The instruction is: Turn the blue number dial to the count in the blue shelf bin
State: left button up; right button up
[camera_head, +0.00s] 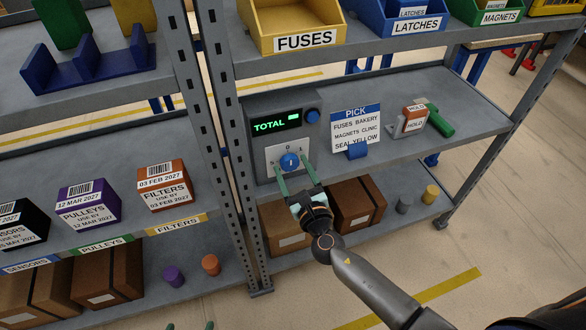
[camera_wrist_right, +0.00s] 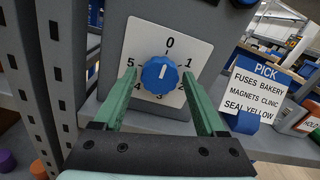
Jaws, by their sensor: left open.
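The blue number dial (camera_head: 289,162) sits on a white plate on the grey panel, and its white mark points up at 0 in the right wrist view (camera_wrist_right: 158,74). My right gripper (camera_head: 293,168) is open, its green fingers on either side of the dial with gaps visible. The blue shelf bin (camera_head: 420,29), labelled LATCHES, is on the upper shelf. A LATCHES box shows in it, but the picture edge cuts off its inside, so I cannot tell the count. Only the green fingertips of my left gripper (camera_head: 190,326) show, apart, at the bottom edge.
Above the dial are a TOTAL display (camera_head: 276,123) and a blue button (camera_head: 312,116). A PICK sign (camera_head: 356,126) stands to the right, then a HOLD box (camera_head: 413,119). A grey perforated post (camera_head: 232,150) rises to the left. Brown boxes (camera_head: 354,206) sit below.

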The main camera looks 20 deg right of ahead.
jog(key=c, duration=1.1)
pick_arm(q)
jog(key=shift+f, duration=0.15)
pick_arm(e)
jog(key=shift+f+m+b, duration=0.15)
jog(key=shift+m+b, duration=0.45)
jog(key=shift+m, duration=0.4)
jog(key=shift+m+b, duration=0.4)
jog(key=shift+m, duration=0.5)
jog(key=m+b, duration=0.1)
jog(key=m, duration=0.2)
jog(key=m+b, duration=0.1)
jog(key=m, duration=0.2)
pick_arm(q)
jog(key=shift+w+d+f+h+b, duration=0.15)
jog(key=shift+w+d+f, duration=0.1)
jog(key=shift+d+f, duration=0.35)
jog(key=shift+w+d+f+h+b, duration=0.15)
jog(key=shift+w+d+f, duration=0.1)
jog(key=shift+d+f, duration=0.35)
pick_arm(e)
jog(key=shift+m, duration=0.3)
pick_arm(q)
jog(key=shift+w+r, duration=0.15)
